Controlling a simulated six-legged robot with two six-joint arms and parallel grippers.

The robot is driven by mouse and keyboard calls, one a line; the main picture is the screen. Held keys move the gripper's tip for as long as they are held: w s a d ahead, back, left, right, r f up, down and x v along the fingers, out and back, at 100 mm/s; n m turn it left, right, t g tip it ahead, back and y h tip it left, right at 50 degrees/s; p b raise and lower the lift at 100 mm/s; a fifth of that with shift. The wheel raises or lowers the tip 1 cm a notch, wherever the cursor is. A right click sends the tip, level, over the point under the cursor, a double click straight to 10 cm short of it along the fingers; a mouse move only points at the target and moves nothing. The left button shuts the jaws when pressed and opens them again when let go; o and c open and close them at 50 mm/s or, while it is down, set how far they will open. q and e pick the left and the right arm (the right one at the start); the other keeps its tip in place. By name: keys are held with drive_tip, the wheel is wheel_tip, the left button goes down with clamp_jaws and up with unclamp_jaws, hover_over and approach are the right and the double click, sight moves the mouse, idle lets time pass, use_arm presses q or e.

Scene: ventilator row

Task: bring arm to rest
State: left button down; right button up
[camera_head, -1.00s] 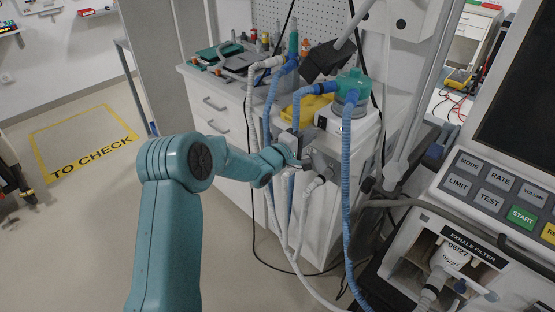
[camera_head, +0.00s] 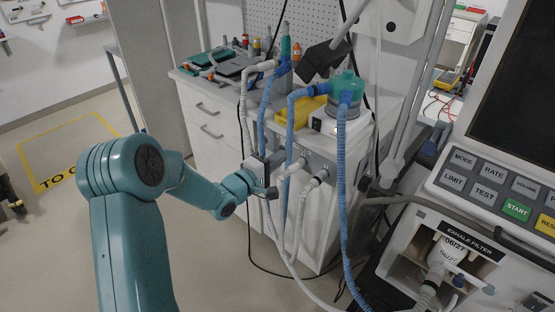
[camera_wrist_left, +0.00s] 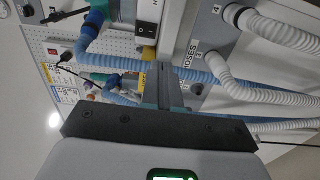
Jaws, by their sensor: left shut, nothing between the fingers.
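My left arm (camera_head: 130,220) is teal and comes in from the lower left of the head view. Its left gripper (camera_head: 262,168) is in front of the hoses and the white cabinet. In the left wrist view the gripper (camera_wrist_left: 171,78) has its dark fingers together, with nothing between them. Blue and white corrugated hoses pass close to the fingers there; whether they touch cannot be told. My right gripper is not in view.
A white cabinet (camera_head: 206,125) stands behind the gripper. A blue hose (camera_head: 341,190) and a white hose (camera_head: 297,215) hang beside it. The ventilator panel (camera_head: 497,190) is at the right. Open floor (camera_head: 215,265) lies left of the cabinet.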

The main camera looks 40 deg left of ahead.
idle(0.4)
use_arm(q)
drive_tip(key=s+d+f+m+g+h+p, duration=0.1)
drive_tip(key=d+f+g+h+p, duration=0.2)
drive_tip(key=d, duration=0.6)
drive_tip(key=s+d+f+g+p, duration=0.15)
drive_tip(key=d+f+p, duration=0.3)
drive_tip(key=d, duration=0.55)
drive_tip(key=s+d+f+m+g+p, duration=0.2)
drive_tip(key=s+d+f+m+g, duration=0.3)
drive_tip(key=s+f, duration=0.4)
drive_tip(key=s+d+f+m+g, duration=0.1)
drive_tip(key=s+m+g, duration=0.3)
drive_tip(key=s, duration=0.4)
drive_tip(key=s+d+f+m+g, duration=0.2)
drive_tip(key=s+f+m+g, duration=0.1)
drive_tip(key=s, duration=0.6)
drive_tip(key=shift+s+f+m+g+y, duration=0.15)
drive_tip(key=shift+f+m+g+y, duration=0.25)
drive_tip(key=shift+m, duration=0.5)
